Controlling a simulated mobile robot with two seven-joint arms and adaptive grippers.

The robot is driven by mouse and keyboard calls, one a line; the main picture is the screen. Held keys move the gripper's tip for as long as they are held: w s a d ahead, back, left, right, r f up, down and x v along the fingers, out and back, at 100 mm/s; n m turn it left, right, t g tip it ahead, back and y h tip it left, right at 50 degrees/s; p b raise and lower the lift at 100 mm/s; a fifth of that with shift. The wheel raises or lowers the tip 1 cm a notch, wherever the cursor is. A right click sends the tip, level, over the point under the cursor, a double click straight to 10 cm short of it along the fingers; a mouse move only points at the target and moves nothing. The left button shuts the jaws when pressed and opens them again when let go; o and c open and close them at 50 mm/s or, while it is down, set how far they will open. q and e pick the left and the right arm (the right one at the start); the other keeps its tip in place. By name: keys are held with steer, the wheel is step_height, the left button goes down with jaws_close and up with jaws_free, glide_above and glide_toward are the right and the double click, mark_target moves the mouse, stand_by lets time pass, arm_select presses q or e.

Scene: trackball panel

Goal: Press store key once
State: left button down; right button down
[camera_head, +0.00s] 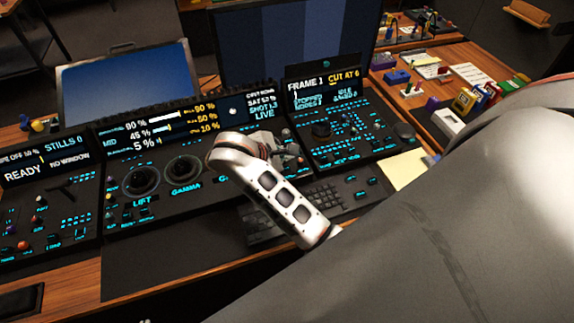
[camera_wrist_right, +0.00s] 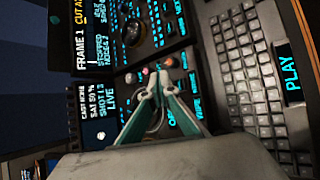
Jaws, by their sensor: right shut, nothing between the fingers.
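The trackball panel (camera_head: 212,196) is a dark console with cyan-lit keys, dials marked LIFT and GAMMA, and display strips along its top. My right gripper (camera_head: 292,152) is over the right part of this panel, its fingers small and partly behind my wrist in the head view. In the right wrist view the gripper (camera_wrist_right: 153,82) is shut and empty, its tips near coloured knobs and cyan-labelled keys (camera_wrist_right: 188,100). I cannot read a STORE label on any key, and I cannot tell whether the tips touch the panel. My left gripper is out of view.
A keyboard (camera_wrist_right: 240,75) with a PLAY display (camera_wrist_right: 290,75) lies beside the keys. A second panel (camera_head: 350,150) stands to the right and another (camera_head: 45,205) to the left. Monitors (camera_head: 125,85) stand behind. Small boxes (camera_head: 465,100) and cables crowd the wooden desk at right.

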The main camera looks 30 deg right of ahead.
mark_target(286, 170)
steer(key=shift+f, duration=1.45)
steer(key=shift+f, duration=0.15)
stand_by(0.3)
steer(key=shift+f, duration=0.25)
steer(key=shift+f, duration=0.55)
stand_by(1.0)
steer(key=shift+r, duration=0.95)
steer(key=shift+r, duration=0.1)
steer(key=shift+r, duration=2.45)
